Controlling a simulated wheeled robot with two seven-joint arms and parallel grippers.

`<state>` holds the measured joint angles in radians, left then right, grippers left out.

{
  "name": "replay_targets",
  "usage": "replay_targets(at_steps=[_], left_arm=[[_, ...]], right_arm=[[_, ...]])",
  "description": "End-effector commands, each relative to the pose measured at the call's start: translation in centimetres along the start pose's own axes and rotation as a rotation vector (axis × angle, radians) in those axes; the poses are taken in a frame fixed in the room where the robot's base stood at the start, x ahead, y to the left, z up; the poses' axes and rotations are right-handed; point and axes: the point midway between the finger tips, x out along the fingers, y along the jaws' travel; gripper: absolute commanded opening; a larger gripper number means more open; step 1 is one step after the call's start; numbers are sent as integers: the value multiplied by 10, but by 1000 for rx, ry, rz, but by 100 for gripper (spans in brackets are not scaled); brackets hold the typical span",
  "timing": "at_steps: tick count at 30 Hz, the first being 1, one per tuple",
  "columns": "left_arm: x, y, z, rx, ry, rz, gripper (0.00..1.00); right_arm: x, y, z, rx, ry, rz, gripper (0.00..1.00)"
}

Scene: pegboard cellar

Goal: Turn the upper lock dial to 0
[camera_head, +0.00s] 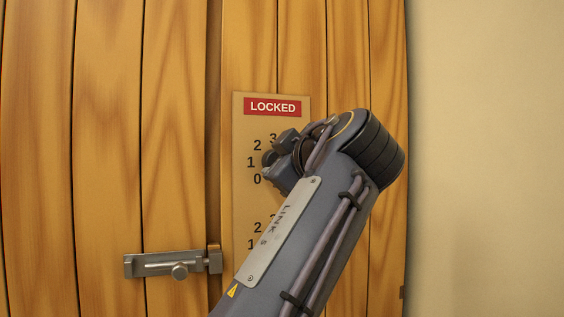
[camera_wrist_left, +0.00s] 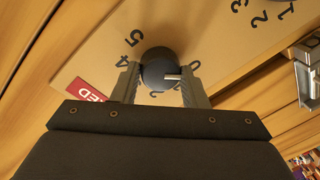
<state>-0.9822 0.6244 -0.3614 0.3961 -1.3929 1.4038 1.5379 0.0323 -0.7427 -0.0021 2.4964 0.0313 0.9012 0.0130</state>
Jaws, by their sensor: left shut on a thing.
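The upper lock dial (camera_wrist_left: 158,68) is a dark round knob with a pale pointer mark, on the lock plate (camera_head: 242,205) below the red LOCKED sign (camera_head: 272,107). My left gripper (camera_wrist_left: 160,84) has one finger on each side of the knob and is shut on it. In the wrist view the pointer mark faces right, close to the 0; whether it lines up exactly I cannot tell. In the head view my left gripper (camera_head: 272,161) and arm cover much of the upper dial and hide the lower dial. My right gripper is not in view.
A metal bolt latch (camera_head: 172,263) with a round knob is mounted left of the plate, across the gap between the wooden boards. It also shows at the right of the wrist view (camera_wrist_left: 308,72). A plain wall (camera_head: 490,150) stands to the right.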

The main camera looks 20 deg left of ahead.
Motion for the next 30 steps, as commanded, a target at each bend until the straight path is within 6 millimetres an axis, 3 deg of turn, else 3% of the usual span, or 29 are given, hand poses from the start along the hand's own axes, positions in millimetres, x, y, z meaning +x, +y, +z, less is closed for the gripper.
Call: replay_targets(at_steps=[6,7,12,22,30], left_arm=[[0,-1,1,0,-2,-3,17],[0,-1,1,0,-2,-3,42],[0,0,1,0,-1,-2,61],[-5,0,0,0,-1,1,61],[-49,0,1,0,-1,3,61]], right_arm=[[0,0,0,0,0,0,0],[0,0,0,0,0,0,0],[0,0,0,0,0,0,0],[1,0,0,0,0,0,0],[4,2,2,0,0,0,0]])
